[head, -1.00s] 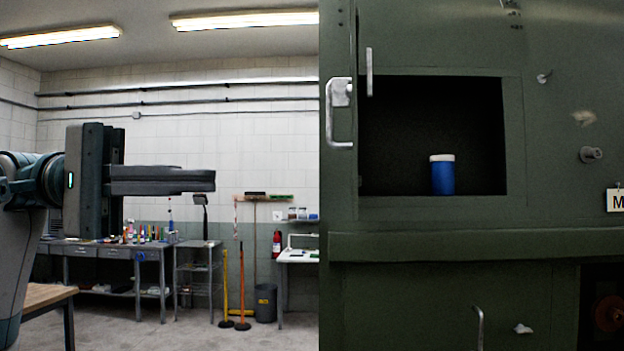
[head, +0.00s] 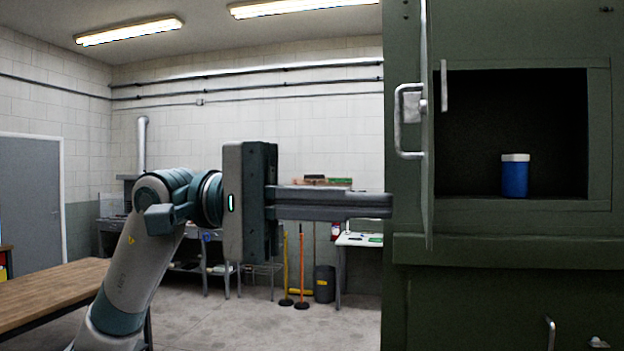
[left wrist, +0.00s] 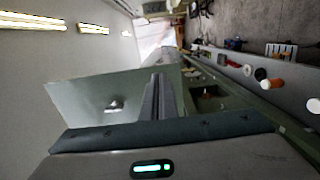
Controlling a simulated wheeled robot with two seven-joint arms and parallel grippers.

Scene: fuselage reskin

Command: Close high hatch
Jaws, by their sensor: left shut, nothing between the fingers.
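The high hatch door (head: 427,190) is a green panel standing open, seen almost edge-on at the left side of a square opening. A metal handle (head: 402,122) sticks out from its left face and a thin bar (head: 444,86) shows on the other side. My left gripper (head: 390,205) is shut and empty, its fingers pointing right, a little left of the door in the picture; I cannot tell if they are apart in depth. In the left wrist view the door (left wrist: 75,100) is a pale green panel left of my fingers (left wrist: 157,97). My right gripper is out of view.
A blue canister with a white lid (head: 515,176) stands inside the dark opening. A green ledge (head: 500,250) juts out below it. A wooden table (head: 50,293) is at the lower left. A workbench, posts and a bin (head: 325,284) are farther back.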

